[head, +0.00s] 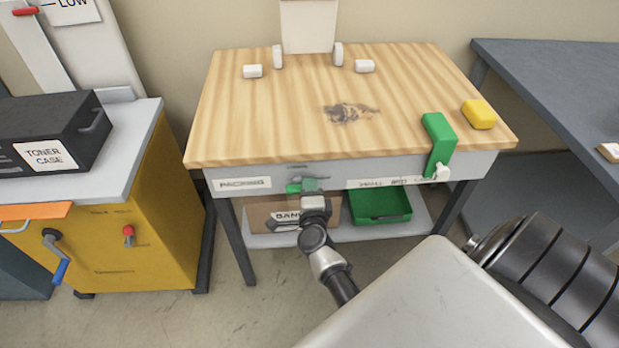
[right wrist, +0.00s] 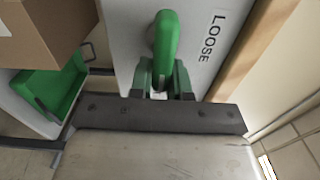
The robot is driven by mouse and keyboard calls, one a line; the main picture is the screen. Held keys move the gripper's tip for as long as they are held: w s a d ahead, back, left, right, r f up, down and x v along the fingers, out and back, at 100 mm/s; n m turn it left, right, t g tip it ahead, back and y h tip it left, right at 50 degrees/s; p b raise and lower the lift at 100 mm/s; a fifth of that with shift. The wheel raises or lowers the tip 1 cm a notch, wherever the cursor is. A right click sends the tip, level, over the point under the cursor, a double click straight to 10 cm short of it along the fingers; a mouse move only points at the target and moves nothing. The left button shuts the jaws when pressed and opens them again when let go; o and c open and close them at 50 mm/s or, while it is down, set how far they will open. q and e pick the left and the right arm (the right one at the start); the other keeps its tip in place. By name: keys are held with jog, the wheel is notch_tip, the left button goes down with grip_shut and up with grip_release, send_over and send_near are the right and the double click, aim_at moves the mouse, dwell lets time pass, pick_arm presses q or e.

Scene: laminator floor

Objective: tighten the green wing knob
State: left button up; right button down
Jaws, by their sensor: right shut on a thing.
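The green wing knob (head: 296,187) sits on the grey front apron of the packing table, partly hidden by my gripper. In the right wrist view the knob (right wrist: 165,38) stands out from the pale panel, its long side running up the picture, beside the printed word LOOSE (right wrist: 212,37). My right gripper (head: 309,188) is at the apron, and in the wrist view its fingers (right wrist: 162,76) are closed on either side of the knob's near part. The knob's base is partly hidden. My left gripper is in neither view.
The wooden tabletop (head: 270,110) bears a green clamp (head: 438,138) at its right front edge and a yellow block (head: 478,114). A cardboard box (head: 262,212) and a green tray (head: 380,220) are on the shelf below. A yellow cabinet (head: 150,235) stands left, a grey table (head: 550,75) right.

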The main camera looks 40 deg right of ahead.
jog(key=shift+f, duration=0.1)
jog(key=c, duration=1.1)
grip_release()
jog(key=shift+s, duration=0.15)
jog(key=p+v, duration=0.1)
jog(key=v, duration=0.9)
jog(key=shift+s+a, duration=0.2)
jog(key=shift+s, duration=0.05)
